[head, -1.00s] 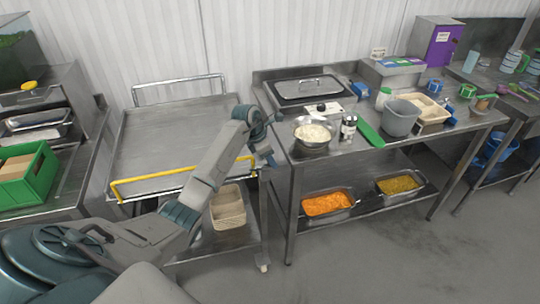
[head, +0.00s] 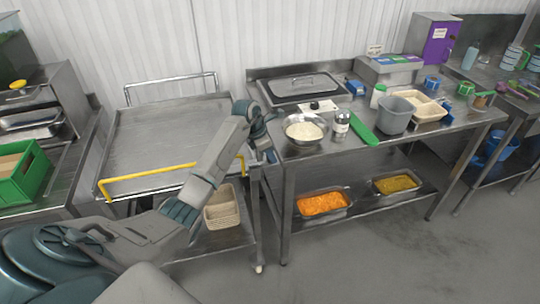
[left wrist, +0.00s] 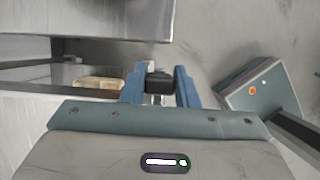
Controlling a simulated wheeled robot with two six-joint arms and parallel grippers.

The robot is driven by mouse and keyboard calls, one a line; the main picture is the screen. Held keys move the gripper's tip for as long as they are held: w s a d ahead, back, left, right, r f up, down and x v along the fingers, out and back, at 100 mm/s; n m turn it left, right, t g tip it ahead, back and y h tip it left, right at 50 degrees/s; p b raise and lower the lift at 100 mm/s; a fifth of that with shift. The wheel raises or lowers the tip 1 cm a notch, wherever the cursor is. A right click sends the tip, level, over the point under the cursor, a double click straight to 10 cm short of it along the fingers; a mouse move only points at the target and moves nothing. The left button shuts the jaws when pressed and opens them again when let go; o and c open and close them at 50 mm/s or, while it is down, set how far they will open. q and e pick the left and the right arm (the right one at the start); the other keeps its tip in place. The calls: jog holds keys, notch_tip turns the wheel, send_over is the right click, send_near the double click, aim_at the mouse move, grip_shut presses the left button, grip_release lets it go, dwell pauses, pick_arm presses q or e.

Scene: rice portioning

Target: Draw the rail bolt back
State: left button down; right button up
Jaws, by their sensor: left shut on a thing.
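The yellow rail (head: 150,180) runs along the front edge of the steel cart (head: 165,130) and is raised across it. My left gripper (head: 270,154) is at the cart's front right corner, by the rail's right end and close to the steel table. In the left wrist view its two blue fingers (left wrist: 159,88) are shut on a small black piece, which looks like the knob of the rail bolt (left wrist: 158,78). The bolt is hidden by the gripper in the head view, so how far it is drawn cannot be told. My right gripper is not in view.
The steel table (head: 290,162) stands right of the cart with a narrow gap. A bowl of rice (head: 305,130), a shaker (head: 341,126) and a grey bucket (head: 395,115) stand on it. A beige basket (head: 222,208) is on the cart's lower shelf.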

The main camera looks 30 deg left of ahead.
aim_at(258, 163)
pick_arm(q)
jog(key=c, duration=1.3)
grip_release()
jog(key=shift+a, duration=0.2)
jog(key=shift+c, duration=0.2)
jog(key=shift+o, duration=1.1)
jog(key=shift+s+r, duration=0.1)
jog(key=shift+d, duration=0.15)
jog(key=shift+r, duration=0.15)
jog(key=b+v, duration=0.3)
jog(key=v, duration=0.7)
jog(key=shift+r+b, duration=0.2)
jog(key=shift+b, duration=0.1)
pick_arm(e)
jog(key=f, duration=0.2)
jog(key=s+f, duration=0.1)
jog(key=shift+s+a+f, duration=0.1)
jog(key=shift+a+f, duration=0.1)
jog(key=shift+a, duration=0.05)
pick_arm(q)
jog(key=shift+s, duration=0.1)
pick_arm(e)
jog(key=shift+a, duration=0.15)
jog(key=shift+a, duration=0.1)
